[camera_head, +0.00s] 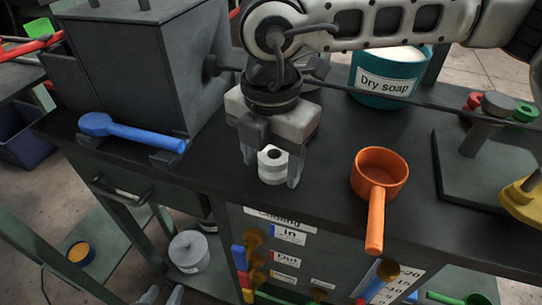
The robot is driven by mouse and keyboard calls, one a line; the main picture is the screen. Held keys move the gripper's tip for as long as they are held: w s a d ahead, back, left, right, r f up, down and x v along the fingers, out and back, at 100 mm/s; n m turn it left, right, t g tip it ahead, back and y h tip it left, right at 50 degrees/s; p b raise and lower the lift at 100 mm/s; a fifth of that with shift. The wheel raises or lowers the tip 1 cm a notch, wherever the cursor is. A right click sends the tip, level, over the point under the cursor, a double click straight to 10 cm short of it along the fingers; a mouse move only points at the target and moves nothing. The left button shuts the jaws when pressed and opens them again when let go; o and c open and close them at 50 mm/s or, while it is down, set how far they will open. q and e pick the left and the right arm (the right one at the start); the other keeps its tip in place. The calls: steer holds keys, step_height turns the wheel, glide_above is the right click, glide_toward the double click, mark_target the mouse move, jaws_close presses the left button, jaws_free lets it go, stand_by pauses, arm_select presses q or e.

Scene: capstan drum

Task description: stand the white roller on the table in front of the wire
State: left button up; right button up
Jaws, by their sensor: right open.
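The white roller (272,166) stands upright on the dark table (330,150), near its front edge and on the near side of the wire. My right gripper (271,170) points down over the roller, open, with one finger on each side of it. I cannot tell whether either finger touches it. The wire (415,101) runs from the grey box across to the right, passing behind my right gripper, which hides part of it. My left gripper (162,297) shows only as two grey fingertips at the bottom edge, apart and empty, away from the roller.
An orange dipper (381,172) stands right of the roller, its handle over the table edge. A teal Dry soap tub (387,78) is behind the wire. A blue-handled tool (130,132) lies left by the grey box (150,65). A post on a plate (480,130) stands right.

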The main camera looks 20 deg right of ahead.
step_height(320, 180, up, 12)
steer(key=shift+r, duration=0.15)
stand_by(0.4)
